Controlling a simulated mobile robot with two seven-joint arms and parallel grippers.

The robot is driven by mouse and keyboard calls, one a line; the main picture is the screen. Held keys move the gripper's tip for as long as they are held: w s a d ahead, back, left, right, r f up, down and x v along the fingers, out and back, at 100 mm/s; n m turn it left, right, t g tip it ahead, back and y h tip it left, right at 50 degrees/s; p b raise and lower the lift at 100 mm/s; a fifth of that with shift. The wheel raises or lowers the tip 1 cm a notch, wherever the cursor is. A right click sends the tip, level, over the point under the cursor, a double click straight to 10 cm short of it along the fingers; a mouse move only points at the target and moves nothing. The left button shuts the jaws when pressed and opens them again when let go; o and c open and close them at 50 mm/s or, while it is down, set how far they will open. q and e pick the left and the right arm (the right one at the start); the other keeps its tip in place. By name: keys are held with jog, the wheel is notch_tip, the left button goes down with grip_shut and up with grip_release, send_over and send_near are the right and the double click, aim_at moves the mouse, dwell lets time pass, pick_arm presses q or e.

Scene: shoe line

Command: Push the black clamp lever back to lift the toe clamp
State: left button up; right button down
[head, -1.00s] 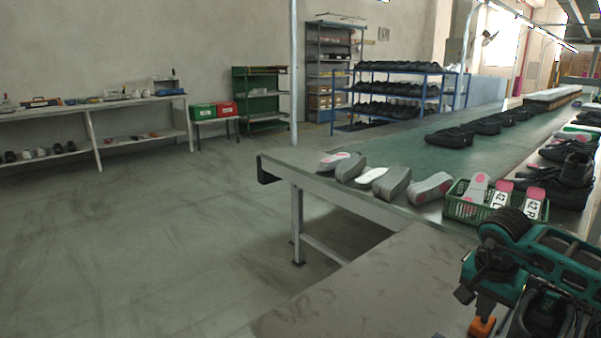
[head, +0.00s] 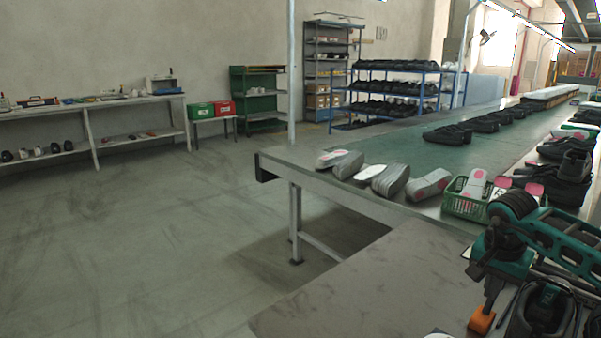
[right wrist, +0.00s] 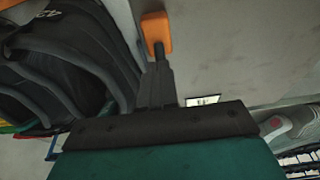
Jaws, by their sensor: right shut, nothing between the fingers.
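My right gripper (head: 487,304) points down over the right end of the near grey table. Its dark fingers are together in the right wrist view (right wrist: 158,62), with nothing visible between them. An orange block (head: 482,319) shows at the lower end of the dark shaft, and also beyond the fingers (right wrist: 157,28). I cannot tell whether it touches them. A black shoe-like form (head: 543,312) stands right of the gripper; dark ribbed shapes (right wrist: 62,60) show left of the fingers in the wrist view. I cannot clearly make out the black clamp lever or toe clamp. My left gripper is out of view.
The near grey tabletop (head: 370,285) is bare left of my gripper. A green basket (head: 466,208) with pink-marked pieces stands behind it. Grey shoe lasts (head: 390,180) line the conveyor's front edge, and black shoes (head: 447,135) lie along the belt.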

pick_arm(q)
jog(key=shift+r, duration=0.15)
pick_arm(e)
jog(key=shift+s+a, duration=0.1)
dwell(0.3)
pick_arm(q)
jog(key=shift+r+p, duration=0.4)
jog(key=shift+p, duration=0.1)
pick_arm(e)
jog(key=shift+s+a, duration=0.45)
jog(key=shift+a, duration=0.05)
jog(key=shift+r, duration=0.2)
pick_arm(q)
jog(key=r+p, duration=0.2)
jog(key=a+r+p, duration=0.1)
jog(key=p, duration=0.1)
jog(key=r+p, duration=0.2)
jog(key=p, duration=0.1)
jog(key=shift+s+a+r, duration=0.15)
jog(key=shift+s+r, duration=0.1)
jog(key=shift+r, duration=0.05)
pick_arm(e)
notch_tip(320, 180, up, 9)
jog(key=shift+f, duration=0.2)
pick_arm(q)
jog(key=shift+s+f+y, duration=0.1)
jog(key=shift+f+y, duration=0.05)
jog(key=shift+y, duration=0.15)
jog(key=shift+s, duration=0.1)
